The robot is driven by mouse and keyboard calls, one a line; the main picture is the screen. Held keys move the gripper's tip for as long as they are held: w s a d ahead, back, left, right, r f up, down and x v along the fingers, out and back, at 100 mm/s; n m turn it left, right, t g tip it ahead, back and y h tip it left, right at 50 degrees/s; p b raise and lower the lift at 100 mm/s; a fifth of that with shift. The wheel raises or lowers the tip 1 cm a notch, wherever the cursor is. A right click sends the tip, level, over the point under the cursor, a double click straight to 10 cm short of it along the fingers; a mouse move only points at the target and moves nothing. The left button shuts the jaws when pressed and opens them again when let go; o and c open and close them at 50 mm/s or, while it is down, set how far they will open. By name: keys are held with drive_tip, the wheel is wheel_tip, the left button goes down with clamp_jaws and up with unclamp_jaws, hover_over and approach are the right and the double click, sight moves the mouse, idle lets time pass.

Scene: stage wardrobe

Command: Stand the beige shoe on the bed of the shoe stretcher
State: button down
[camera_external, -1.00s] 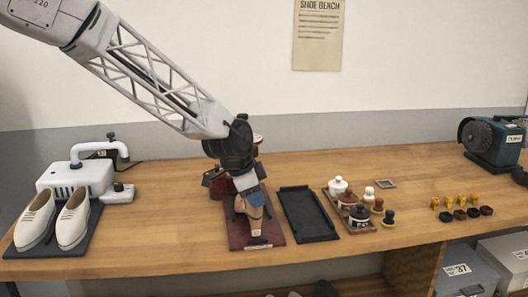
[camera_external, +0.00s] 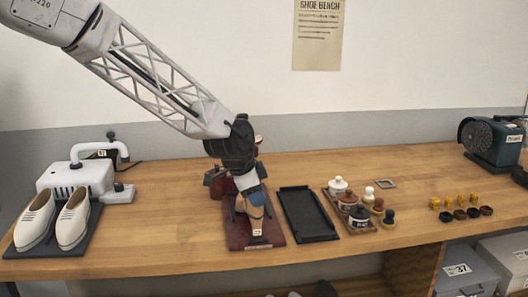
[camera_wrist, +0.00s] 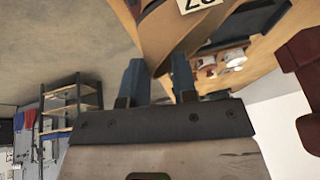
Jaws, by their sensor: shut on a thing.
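The beige shoe (camera_external: 256,218) is at the dark red shoe stretcher (camera_external: 236,236), over its bed, with a white number tag showing near the front. My gripper (camera_external: 251,192) is above the shoe, its blue fingers shut on the shoe's upper part. In the wrist view the fingers of my gripper (camera_wrist: 158,72) hold the tan edge of the shoe (camera_wrist: 172,28), and the tag shows upside down at the top. The shoe looks steeply tilted. I cannot tell whether its sole touches the bed.
A black tray (camera_external: 309,216) lies just right of the stretcher. A tray of polish jars and brushes (camera_external: 362,220) is beyond it. A pair of cream shoes (camera_external: 73,220) stands on a dark mat by a white machine (camera_external: 76,180) at left. The wood between mat and stretcher is clear.

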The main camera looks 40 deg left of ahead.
idle(0.4)
drive_tip(key=c, duration=0.8)
unclamp_jaws()
drive_tip(key=v, duration=0.7)
drive_tip(key=shift+s+a+r, duration=0.1)
drive_tip(key=shift+s+r, duration=0.05)
drive_tip(key=shift+r, duration=0.2)
drive_tip(key=shift+s, duration=0.1)
